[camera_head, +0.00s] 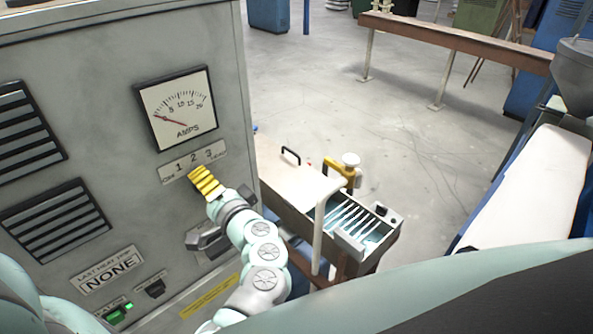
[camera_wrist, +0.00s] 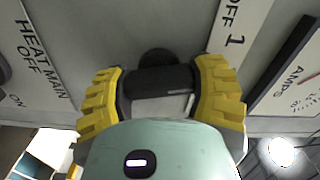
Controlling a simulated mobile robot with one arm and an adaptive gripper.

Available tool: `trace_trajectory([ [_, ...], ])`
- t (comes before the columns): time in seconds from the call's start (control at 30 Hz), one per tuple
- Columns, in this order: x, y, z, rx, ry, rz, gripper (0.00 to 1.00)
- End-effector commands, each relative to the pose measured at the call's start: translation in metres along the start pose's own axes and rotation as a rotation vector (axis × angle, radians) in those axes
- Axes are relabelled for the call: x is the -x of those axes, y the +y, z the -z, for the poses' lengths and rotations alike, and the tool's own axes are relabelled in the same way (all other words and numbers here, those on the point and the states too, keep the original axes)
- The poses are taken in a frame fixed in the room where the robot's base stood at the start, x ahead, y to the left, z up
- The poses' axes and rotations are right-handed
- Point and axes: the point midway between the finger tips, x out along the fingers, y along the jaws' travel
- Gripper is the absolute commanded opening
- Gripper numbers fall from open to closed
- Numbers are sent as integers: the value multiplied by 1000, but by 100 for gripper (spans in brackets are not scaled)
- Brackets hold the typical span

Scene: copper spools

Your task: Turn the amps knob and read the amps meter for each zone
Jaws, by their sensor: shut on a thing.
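The amps meter (camera_head: 178,107) is a white-faced dial in a black frame on the grey cabinet. Its red needle points to the low left end, below the 5 mark. Below it is a label plate (camera_head: 193,161) with 1, 2 and 3; the wrist view shows OFF beside 1 (camera_wrist: 234,40). My gripper (camera_head: 205,181), with yellow ribbed fingers, is at the panel just under this plate, hiding the knob there. In the wrist view the fingers close on both sides of the black knob (camera_wrist: 158,82). The knob's pointer direction is unclear.
Black vents (camera_head: 55,220) are on the cabinet's left. A black handle (camera_head: 207,240) sits below my gripper. A green-lit switch (camera_head: 118,313) and a NONE plate (camera_head: 110,269) are lower. An open-topped trough (camera_head: 345,245) stands right of the cabinet; open floor lies beyond.

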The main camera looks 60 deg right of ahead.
Motion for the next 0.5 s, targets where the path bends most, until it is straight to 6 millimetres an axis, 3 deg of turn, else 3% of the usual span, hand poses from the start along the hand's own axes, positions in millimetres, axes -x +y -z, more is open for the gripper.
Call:
trace_trajectory([
  [0.5, 1, 0, 1, -226, 4, 1, 24],
])
